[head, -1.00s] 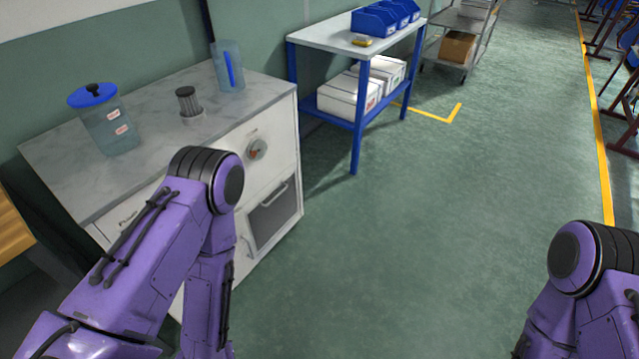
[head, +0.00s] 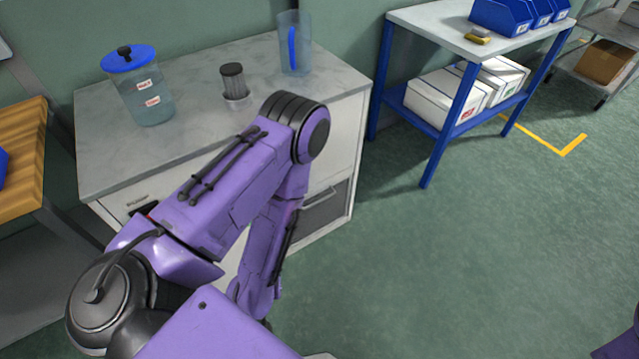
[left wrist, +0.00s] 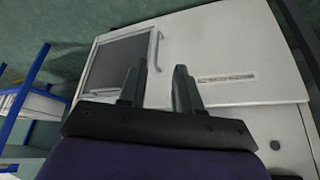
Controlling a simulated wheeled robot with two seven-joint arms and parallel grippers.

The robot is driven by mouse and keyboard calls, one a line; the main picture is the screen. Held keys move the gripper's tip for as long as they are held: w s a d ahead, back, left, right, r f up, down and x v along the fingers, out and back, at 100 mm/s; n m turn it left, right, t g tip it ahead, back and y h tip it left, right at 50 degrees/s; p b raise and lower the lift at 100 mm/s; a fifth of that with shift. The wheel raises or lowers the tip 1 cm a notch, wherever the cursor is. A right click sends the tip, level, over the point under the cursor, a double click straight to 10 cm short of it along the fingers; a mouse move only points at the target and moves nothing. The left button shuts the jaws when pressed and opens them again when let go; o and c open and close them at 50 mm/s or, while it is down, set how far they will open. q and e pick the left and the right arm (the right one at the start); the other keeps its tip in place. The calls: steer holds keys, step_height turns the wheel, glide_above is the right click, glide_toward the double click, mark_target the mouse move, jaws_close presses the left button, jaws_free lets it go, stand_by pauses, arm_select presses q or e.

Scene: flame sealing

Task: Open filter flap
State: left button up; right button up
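The cabinet (head: 341,140) has a dark grille panel with a bar handle, apparently the filter flap (head: 330,210), low on its front. My left arm covers part of it in the head view. In the left wrist view the flap (left wrist: 115,60) sits left of centre and looks closed. Its pale handle (left wrist: 153,50) runs along the flap's right edge, just beyond the fingertips. My left gripper (left wrist: 159,72) is open and empty, facing the cabinet front. I cannot tell its exact distance from the handle. The left gripper is hidden in the head view. My right gripper is not in view.
On the cabinet top stand a blue-lidded container (head: 144,98), a dark-topped filter cylinder (head: 233,83) and a clear jug (head: 294,45). A blue-legged table (head: 428,20) stands to the right, a wooden-topped bench (head: 22,150) left. The floor in front is clear.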

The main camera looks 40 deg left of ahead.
arm_select(q)
steer(key=w+f+n+t+b, duration=0.3)
steer(key=w+f+t+b, duration=0.1)
steer(key=w+f+b, duration=0.55)
steer(key=n+t+y+b, duration=0.4)
steer(key=n+t+b, duration=0.6)
steer(key=b, duration=1.4)
glide_toward(322, 200)
steer(key=shift+n, duration=0.3)
steer(key=b+x, duration=0.1)
steer(key=x, duration=0.4)
steer(key=b+x, duration=0.1)
steer(key=x, duration=0.4)
steer(key=shift+w+a+f+b, duration=0.1)
steer(key=shift+w+f+b, duration=0.1)
steer(key=shift+b, duration=0.1)
steer(key=shift+s, duration=0.1)
jaws_close()
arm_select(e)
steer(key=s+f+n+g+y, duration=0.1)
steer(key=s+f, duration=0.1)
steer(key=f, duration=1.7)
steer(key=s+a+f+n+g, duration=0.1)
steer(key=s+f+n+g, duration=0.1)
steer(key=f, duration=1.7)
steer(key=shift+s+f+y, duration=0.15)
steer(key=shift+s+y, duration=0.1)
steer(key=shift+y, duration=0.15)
